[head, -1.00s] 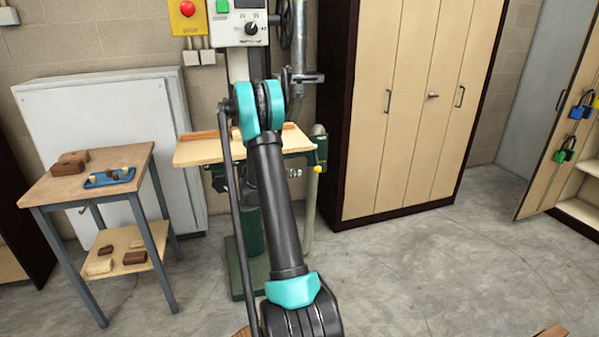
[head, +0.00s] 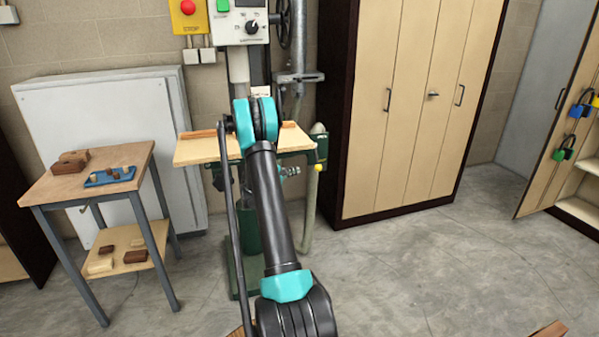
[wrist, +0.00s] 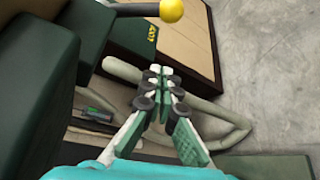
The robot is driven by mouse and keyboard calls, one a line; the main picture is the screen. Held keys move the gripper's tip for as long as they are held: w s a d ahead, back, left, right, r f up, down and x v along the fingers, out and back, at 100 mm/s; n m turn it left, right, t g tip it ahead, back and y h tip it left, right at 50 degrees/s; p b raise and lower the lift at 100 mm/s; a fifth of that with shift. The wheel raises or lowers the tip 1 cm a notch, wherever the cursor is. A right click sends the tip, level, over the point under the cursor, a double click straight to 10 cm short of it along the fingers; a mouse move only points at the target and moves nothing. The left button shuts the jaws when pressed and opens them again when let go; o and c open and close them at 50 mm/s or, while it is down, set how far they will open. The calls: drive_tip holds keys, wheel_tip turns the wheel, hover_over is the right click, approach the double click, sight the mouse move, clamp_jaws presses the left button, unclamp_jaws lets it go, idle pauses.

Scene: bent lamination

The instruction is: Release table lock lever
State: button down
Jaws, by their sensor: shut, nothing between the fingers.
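The rod runs left from the knob toward a dark green machine part. My gripper (wrist: 159,75) is shut and empty, with its fingertips below the knob in the picture and apart from it. In the head view the machine's wooden table (head: 200,151) stands behind my arm, with a green bracket at its right end.
A pale hose (wrist: 122,69) curves behind the fingers in the wrist view. A tall cabinet (head: 415,110) stands right of the machine. A small workbench (head: 125,160) with a blue tray stands left. The floor (head: 420,270) in front of the cabinet is clear.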

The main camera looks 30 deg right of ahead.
sight(316, 157)
drive_tip(key=s+d, duration=0.1)
drive_tip(key=d, duration=0.7)
drive_tip(key=shift+s, duration=0.3)
